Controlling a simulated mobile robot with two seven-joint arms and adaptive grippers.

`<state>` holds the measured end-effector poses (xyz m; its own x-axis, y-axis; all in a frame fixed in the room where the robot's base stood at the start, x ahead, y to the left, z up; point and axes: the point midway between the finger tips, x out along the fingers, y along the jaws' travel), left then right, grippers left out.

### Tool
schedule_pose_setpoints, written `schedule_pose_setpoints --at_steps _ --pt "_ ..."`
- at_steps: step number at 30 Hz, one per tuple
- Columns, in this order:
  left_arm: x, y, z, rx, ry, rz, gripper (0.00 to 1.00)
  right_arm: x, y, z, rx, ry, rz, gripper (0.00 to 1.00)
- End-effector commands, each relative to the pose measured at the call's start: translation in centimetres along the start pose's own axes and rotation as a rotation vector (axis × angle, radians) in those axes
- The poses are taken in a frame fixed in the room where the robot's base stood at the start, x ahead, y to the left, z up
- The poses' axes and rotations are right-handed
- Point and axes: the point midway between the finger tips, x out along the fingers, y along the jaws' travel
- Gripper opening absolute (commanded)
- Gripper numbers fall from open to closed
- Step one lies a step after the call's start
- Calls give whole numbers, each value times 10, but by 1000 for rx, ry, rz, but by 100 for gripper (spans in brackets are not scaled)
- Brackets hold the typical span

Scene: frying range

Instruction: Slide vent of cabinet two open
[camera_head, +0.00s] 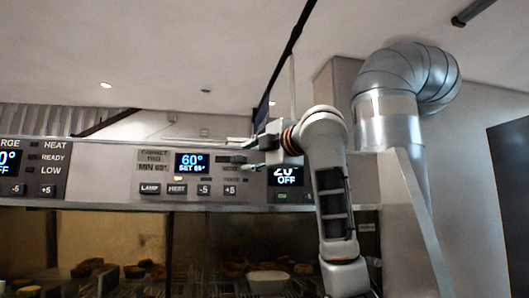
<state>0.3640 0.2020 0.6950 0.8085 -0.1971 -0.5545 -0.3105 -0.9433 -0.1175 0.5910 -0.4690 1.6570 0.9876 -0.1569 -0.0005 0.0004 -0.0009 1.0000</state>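The cabinet two panel (211,190) is a light grey control face with a label reading cabinet two, a blue 60° display (192,163) and a row of buttons below. My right gripper (238,160) is in front of the upper right part of this panel, its fingers pointing left. The vent slider cannot be made out; small markings beside the fingers are partly covered by them. Whether the fingers touch the panel or are apart from each other is not clear. My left gripper is out of view.
Another panel (35,168) with heat, ready and low lamps is on the left. A dark display (285,176) is partly behind my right arm. Food and a white dish (268,282) sit in the cabinet below. A metal duct (388,121) rises on the right.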

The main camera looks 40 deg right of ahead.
Motion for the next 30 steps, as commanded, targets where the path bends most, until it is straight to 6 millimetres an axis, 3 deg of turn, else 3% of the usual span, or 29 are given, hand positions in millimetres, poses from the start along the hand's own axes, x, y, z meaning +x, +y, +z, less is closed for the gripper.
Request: schedule_pose_setpoints --at_steps 6,12,18,30 --pt "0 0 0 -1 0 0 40 -47 2 2 -3 -5 5 33" --pt "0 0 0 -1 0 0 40 -75 1 2 -1 -3 4 33" --pt "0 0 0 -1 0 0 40 -84 0 1 -1 -2 1 33" --pt "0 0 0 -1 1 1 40 -84 0 1 0 -1 1 33"
